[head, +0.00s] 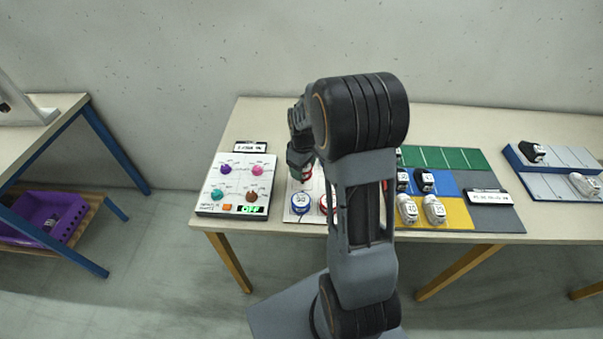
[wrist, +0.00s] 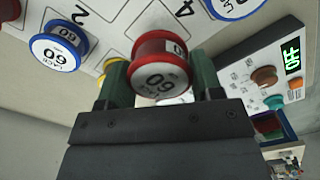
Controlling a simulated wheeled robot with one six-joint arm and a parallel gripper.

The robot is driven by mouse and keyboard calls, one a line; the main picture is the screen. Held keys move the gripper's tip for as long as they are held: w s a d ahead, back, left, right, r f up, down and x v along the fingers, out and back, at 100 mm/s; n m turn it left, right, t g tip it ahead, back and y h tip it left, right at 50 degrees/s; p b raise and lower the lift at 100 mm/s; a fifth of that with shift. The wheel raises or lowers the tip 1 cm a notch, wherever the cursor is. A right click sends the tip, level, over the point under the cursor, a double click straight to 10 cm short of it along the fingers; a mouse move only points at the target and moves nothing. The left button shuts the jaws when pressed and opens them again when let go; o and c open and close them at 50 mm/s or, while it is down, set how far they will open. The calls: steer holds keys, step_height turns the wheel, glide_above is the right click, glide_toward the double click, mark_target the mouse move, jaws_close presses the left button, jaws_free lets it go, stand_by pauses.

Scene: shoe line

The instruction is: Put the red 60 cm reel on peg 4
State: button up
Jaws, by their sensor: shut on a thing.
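My gripper (wrist: 160,84) is shut on a red reel (wrist: 161,62) marked 60, with a green finger on each side of it. In the wrist view the reel is in front of the white peg board (wrist: 112,22), near the printed 4. Whether it touches the board or a peg cannot be told; peg 4 itself is hidden. In the head view my gripper (head: 300,160) is over the board (head: 290,215), mostly covered by my arm.
A blue reel (wrist: 60,45) marked 60 sits near the printed 2, and another blue reel (wrist: 234,4) is at the top. A control panel (head: 238,184) reading OFF stands left of the board. Shoes (head: 434,209) on coloured mats lie to the right.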

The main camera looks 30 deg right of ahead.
steer(key=shift+w+f, duration=0.2)
steer(key=shift+f, duration=0.15)
steer(key=shift+w+f, duration=0.1)
steer(key=shift+f, duration=1.4)
steer(key=shift+f, duration=0.1)
steer(key=shift+f+b, duration=0.5)
steer(key=shift+f, duration=0.05)
steer(key=o, duration=0.9)
steer(key=shift+r, duration=0.1)
